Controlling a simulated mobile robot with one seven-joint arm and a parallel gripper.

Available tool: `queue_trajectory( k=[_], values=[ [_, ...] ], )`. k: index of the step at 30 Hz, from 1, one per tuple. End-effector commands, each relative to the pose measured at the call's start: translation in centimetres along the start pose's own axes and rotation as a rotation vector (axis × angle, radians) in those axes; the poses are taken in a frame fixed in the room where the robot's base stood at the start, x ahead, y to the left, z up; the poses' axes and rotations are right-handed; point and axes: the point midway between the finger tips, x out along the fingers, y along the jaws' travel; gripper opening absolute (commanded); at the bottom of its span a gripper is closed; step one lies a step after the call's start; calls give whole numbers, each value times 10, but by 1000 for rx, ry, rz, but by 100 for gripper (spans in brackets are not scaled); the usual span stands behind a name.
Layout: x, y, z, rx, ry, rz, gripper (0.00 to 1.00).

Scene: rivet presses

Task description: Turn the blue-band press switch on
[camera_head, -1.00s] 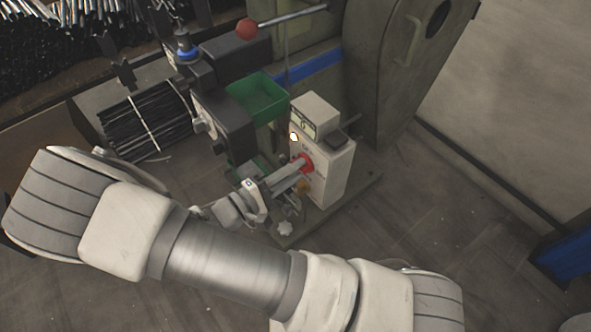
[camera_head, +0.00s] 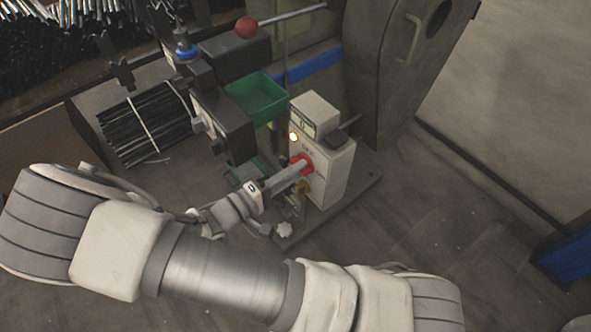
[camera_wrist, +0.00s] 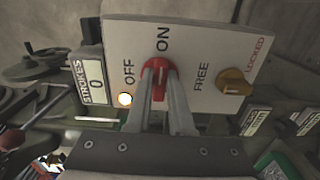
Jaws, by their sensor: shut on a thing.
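The press with a blue band (camera_head: 322,62) stands behind its pale control box (camera_head: 332,172). My gripper (camera_head: 298,170) reaches the box from the left and is shut on the red switch knob (camera_head: 308,160). In the wrist view my gripper's (camera_wrist: 160,92) two fingers lie on either side of the red knob (camera_wrist: 158,68). The knob's grip runs about upright there, roughly toward ON; OFF is at its left. The fingers hide part of the knob. A lamp (camera_head: 293,136) on the box glows.
A yellow knob (camera_wrist: 235,82) marked FREE and LOCKED sits beside the red one. The strokes counter (camera_wrist: 95,78) reads 0. A green bin (camera_head: 258,98) and a red-ball lever (camera_head: 247,27) are above.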

Motion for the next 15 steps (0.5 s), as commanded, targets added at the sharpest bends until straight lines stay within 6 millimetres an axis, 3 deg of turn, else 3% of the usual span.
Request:
queue_trajectory(
  k=[4, 5, 9, 15],
  values=[
    [-1, -1, -1, 2, 3, -3, 0],
    [-1, -1, -1, 2, 3, -3, 22],
    [-1, 0, -1, 1, 2, -2, 47],
    [0, 0, 0, 0, 1, -1, 50]
  ],
)
